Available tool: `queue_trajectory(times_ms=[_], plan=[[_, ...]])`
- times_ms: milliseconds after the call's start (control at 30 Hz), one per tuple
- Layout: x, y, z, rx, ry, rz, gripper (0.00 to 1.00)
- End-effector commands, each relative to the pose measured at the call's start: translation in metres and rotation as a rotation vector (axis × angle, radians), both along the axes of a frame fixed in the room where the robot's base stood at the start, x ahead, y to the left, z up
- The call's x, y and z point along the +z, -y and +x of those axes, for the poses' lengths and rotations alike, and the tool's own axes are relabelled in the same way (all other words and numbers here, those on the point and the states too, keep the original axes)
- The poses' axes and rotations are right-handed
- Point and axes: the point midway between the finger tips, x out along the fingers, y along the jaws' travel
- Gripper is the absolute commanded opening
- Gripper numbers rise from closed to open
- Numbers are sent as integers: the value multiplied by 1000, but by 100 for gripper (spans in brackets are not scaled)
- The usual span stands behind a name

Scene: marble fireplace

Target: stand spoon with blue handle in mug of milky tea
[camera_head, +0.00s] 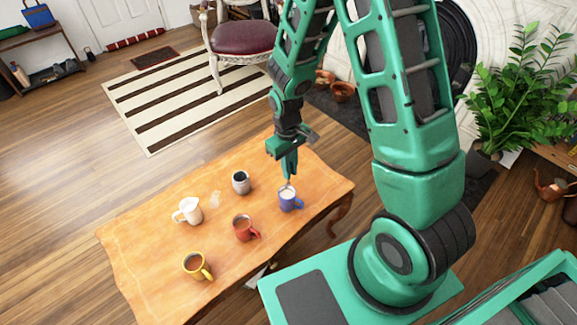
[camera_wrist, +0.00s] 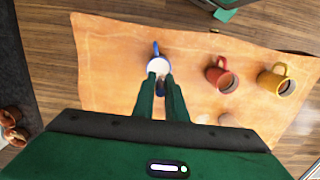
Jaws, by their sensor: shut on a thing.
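A blue mug (camera_head: 287,203) with a pale, milky-looking inside stands near the table's right end. It also shows in the wrist view (camera_wrist: 155,50), just beyond my fingertips. My gripper (camera_head: 289,177) points down directly above this mug. In the wrist view its fingers (camera_wrist: 162,84) are shut on a narrow blue piece, which looks like the spoon's handle (camera_wrist: 161,88). The spoon's lower part is mostly hidden by the fingers, and I cannot tell whether it is inside the mug.
On the wooden table (camera_head: 150,245) stand a red mug (camera_head: 243,229), a yellow mug (camera_head: 195,267), a white mug (camera_head: 189,211) and a dark grey mug (camera_head: 240,183). A small translucent object (camera_head: 215,199) lies between the white and grey mugs. A red-seated chair (camera_head: 243,38) stands behind.

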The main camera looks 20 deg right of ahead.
Motion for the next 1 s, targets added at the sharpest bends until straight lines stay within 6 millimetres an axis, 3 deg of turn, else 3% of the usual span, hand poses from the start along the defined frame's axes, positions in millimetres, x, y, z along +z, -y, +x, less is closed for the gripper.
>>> queue_trajectory(times_ms=[1000], plan=[[-52, 0, 0, 0, 0, 0, 0]])
